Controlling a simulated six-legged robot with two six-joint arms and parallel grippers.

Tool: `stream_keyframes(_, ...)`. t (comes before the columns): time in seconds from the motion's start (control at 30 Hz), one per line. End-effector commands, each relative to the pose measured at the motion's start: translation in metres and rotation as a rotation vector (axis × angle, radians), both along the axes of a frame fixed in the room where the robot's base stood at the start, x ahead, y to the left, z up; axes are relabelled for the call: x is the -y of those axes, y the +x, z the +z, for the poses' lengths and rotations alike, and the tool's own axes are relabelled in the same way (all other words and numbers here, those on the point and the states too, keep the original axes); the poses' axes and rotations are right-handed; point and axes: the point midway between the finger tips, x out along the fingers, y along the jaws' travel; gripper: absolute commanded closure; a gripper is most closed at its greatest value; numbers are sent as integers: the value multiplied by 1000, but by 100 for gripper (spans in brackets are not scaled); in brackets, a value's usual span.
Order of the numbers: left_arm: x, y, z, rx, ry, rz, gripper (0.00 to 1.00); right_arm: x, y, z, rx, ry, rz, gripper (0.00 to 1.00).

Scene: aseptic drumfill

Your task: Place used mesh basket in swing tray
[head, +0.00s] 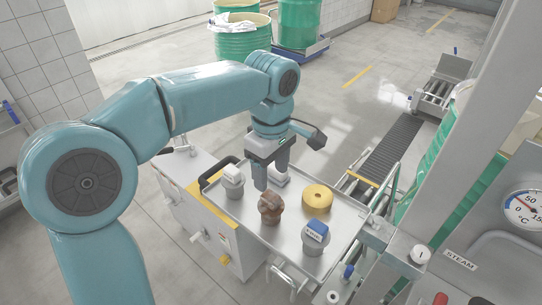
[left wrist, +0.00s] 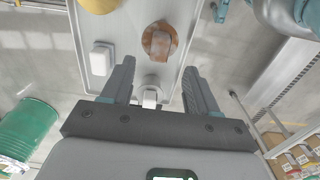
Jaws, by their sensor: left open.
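A brown, stained, cup-shaped piece that looks like the used mesh basket (head: 270,207) stands on the steel swing tray (head: 285,240). It also shows in the left wrist view (left wrist: 158,42), beyond my fingers. My left gripper (head: 271,172) points down over the back part of the tray. Its fingers are apart with nothing held; the left wrist view (left wrist: 157,82) shows both. In the head view the near finger ends just behind the brown basket; whether it touches is unclear. My right gripper is not in view.
A steam panel (head: 478,262) stands at the right. Green drums (head: 242,38) stand behind.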

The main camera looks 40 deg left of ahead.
Motion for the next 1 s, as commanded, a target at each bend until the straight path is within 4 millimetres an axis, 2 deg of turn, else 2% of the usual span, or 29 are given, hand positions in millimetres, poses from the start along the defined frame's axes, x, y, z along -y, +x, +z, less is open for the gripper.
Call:
stream_keyframes(0.1,0,1,24,3,0,0,40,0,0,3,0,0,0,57)
stream_keyframes(0.3,0,0,40,1,0,0,40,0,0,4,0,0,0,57)
stream_keyframes(1.0,0,-1,41,0,0,0,40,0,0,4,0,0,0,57)
